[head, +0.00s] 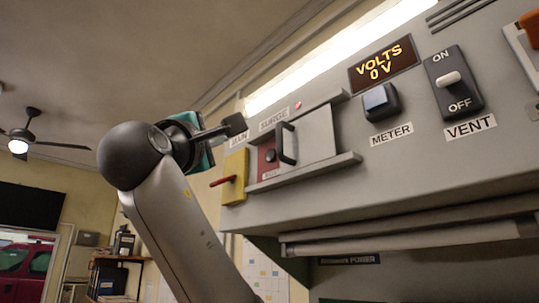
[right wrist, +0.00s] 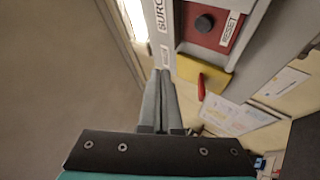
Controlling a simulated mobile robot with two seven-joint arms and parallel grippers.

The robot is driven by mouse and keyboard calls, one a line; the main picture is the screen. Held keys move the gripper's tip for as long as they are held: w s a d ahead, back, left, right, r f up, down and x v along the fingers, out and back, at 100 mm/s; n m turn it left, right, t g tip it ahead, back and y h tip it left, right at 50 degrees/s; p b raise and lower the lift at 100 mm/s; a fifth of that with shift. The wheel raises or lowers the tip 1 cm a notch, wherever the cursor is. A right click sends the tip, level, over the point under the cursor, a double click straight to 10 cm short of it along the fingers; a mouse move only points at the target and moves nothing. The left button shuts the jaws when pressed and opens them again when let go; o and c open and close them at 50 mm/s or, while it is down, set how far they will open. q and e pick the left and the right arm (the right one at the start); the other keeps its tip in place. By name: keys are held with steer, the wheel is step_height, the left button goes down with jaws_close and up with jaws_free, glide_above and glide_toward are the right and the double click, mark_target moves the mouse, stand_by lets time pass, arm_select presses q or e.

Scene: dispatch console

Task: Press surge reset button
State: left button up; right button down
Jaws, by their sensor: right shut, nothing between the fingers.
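The surge reset button (head: 270,156) is a dark round knob on a red plate (head: 266,166), under a SURGE label (head: 273,120). A grey cover (head: 318,137) with a black handle (head: 286,145) sits between two rails, right of the exposed button. In the right wrist view the button (right wrist: 204,22) shows at the top, beside a RESET label (right wrist: 231,27). My right gripper (head: 236,124) is shut and empty, up and left of the button in the head view. Its fingertips (right wrist: 160,75) look apart from the panel. My left gripper is not in view.
A yellow plate with a red lever (head: 228,181) is just left of the surge bay. To the right are a blue METER button (head: 376,99), a VOLTS display (head: 383,64) reading 0 V and a VENT switch (head: 453,80). The lower rail (head: 308,172) juts out.

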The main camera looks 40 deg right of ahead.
glide_toward(268, 151)
steer(key=shift+w+d+r, duration=0.6)
steer(key=shift+w+r, duration=0.25)
steer(key=shift+r, duration=0.05)
steer(key=shift+w+d+r, duration=0.6)
steer(key=shift+w+r, duration=0.25)
steer(key=shift+r, duration=0.1)
stand_by(0.7)
steer(key=shift+d, duration=0.45)
steer(key=shift+d, duration=0.45)
stand_by(0.9)
steer(key=shift+a, duration=0.1)
steer(key=shift+a+b, duration=0.3)
steer(key=shift+a, duration=0.4)
steer(key=shift+s+a, duration=0.1)
steer(key=shift+a, duration=1.15)
steer(key=shift+s+a, duration=0.15)
steer(key=shift+a, duration=1.1)
